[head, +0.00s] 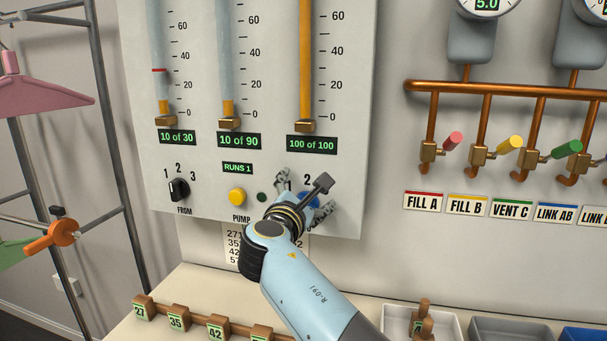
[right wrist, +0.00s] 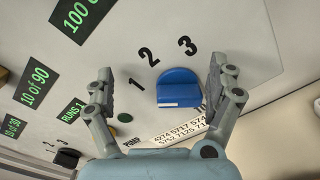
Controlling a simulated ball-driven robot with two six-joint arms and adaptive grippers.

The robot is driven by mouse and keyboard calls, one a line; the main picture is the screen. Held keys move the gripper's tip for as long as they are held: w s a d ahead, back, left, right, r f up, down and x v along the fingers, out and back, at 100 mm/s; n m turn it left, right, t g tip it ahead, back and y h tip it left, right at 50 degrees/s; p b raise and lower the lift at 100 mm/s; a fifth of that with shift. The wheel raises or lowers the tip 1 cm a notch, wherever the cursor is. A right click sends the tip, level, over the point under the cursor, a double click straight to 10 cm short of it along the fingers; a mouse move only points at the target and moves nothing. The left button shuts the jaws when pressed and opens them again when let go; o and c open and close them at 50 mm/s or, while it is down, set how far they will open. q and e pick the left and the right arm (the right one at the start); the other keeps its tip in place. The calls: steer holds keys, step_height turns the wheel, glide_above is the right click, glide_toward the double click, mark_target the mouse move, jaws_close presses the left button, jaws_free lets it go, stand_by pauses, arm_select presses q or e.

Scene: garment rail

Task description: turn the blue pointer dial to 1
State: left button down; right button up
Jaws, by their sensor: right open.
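The blue pointer dial (right wrist: 178,90) sits on the pale panel in the right wrist view, below the printed numbers 1, 2 and 3. Which number it points at is not clear. In the head view only a bit of the blue dial (head: 309,199) shows behind my right gripper (head: 303,197). My right gripper also shows in the right wrist view (right wrist: 161,75), open, with one finger on each side of the dial. Gaps show between the fingers and the dial, and nothing is held. My left gripper is out of view.
The black FROM dial (head: 179,190) and yellow PUMP button (head: 237,196) are left of my right gripper on the panel (head: 345,150). Coloured valve handles hang from a copper pipe (head: 500,91) at right. Numbered wooden blocks (head: 180,318) and trays (head: 450,322) stand below.

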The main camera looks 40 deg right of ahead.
mark_target(307, 160)
step_height(307, 160, up, 6)
steer(key=shift+w+a+r, duration=0.1)
steer(key=shift+a+r, duration=0.05)
stand_by(0.6)
